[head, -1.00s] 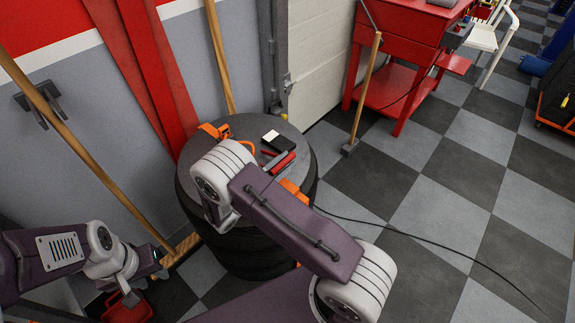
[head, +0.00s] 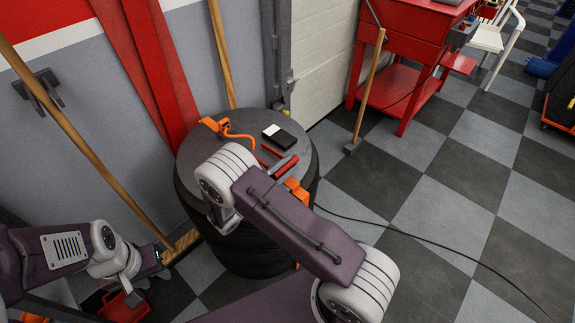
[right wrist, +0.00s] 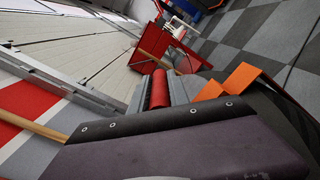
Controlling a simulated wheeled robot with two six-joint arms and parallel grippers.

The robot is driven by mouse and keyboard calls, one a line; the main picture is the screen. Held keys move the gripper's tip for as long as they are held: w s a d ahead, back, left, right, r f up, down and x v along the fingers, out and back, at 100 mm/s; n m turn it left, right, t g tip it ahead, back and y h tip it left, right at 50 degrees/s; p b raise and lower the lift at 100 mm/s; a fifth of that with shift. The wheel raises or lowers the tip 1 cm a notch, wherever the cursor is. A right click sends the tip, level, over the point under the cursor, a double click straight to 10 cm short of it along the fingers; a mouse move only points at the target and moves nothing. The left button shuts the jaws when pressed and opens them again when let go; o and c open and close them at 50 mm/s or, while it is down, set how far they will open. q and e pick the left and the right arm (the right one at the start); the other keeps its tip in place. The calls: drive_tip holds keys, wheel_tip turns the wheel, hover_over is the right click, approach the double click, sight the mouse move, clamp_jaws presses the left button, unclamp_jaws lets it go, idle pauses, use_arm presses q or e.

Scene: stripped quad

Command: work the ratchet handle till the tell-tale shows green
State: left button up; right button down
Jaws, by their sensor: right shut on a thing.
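A red ratchet handle grip (right wrist: 160,88) lies between the two grey fingers of my right gripper (right wrist: 161,95) in the right wrist view. My right gripper is shut on it. In the head view the red grip (head: 284,167) shows beside my right forearm, which hides most of that gripper. An orange strap (head: 228,130) lies on the round grey top. A small black box with a white end (head: 281,136) lies there too; I cannot tell if it is the tell-tale. I see no green on it. My left gripper (head: 131,288) hangs low at left, its jaws unclear.
The grey top (head: 205,155) caps a stack of black tyres (head: 252,255). A red open container (head: 122,309) is on the floor under my left gripper. Wooden poles lean at left.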

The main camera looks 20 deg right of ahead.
drive_tip(key=c, duration=1.3)
unclamp_jaws()
drive_tip(key=shift+o, duration=0.2)
drive_tip(key=shift+a, duration=0.1)
drive_tip(key=v, duration=0.9)
drive_tip(key=shift+p, duration=0.3)
